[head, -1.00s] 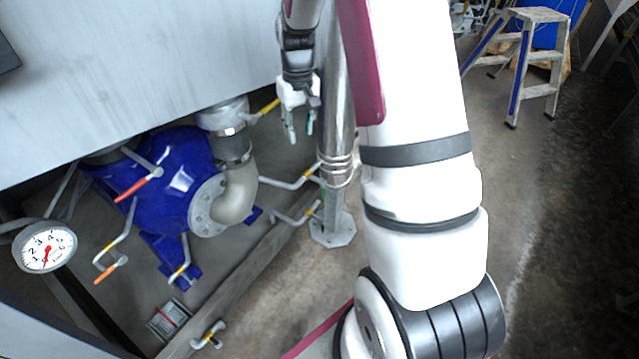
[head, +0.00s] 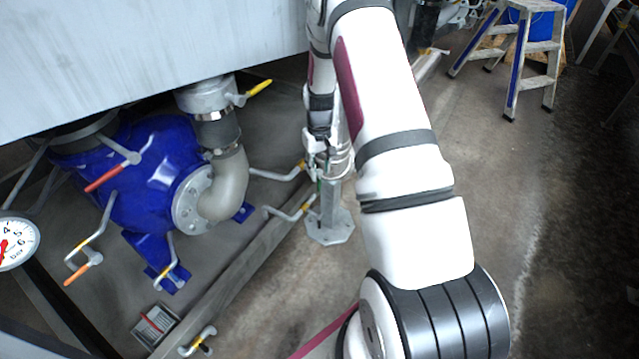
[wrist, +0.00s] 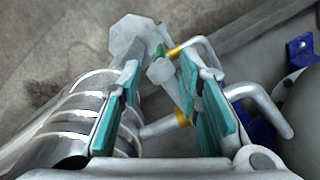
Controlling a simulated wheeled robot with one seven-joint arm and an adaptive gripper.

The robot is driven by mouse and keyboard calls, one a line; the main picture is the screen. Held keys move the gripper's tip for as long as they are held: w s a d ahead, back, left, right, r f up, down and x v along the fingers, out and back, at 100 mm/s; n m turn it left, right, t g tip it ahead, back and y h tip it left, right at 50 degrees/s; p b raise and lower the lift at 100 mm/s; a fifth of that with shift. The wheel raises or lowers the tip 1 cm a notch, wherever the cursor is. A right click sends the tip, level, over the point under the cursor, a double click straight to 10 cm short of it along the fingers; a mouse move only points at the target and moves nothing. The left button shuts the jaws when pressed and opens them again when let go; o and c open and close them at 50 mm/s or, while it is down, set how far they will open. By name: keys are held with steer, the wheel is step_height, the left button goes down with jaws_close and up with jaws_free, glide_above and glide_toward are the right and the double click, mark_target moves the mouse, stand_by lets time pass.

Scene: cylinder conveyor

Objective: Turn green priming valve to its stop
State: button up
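A small green piece (wrist: 160,51), which looks like the green priming valve's handle, shows in the wrist view beyond my fingertips, beside a yellow-sleeved pipe (wrist: 192,46). A short grey cylindrical part (wrist: 160,71) lies just below it in the picture, between the fingers. My gripper (wrist: 158,80) has its teal-padded fingers spread apart. I cannot tell whether the right finger touches the grey part. In the head view my gripper (head: 320,150) hangs in front of the steel post, and its fingers are hard to make out there.
The ribbed steel post (wrist: 75,120) runs close along the left finger. Bent pipes (head: 285,174) with yellow sleeves stand beside the post base (head: 330,229). A blue pump (head: 150,170), red-handled valve (head: 104,178) and gauge (head: 15,243) are left.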

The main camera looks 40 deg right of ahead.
mark_target(319, 180)
step_height(319, 180, down, 5)
steer(key=shift+b, duration=0.75)
jaws_close()
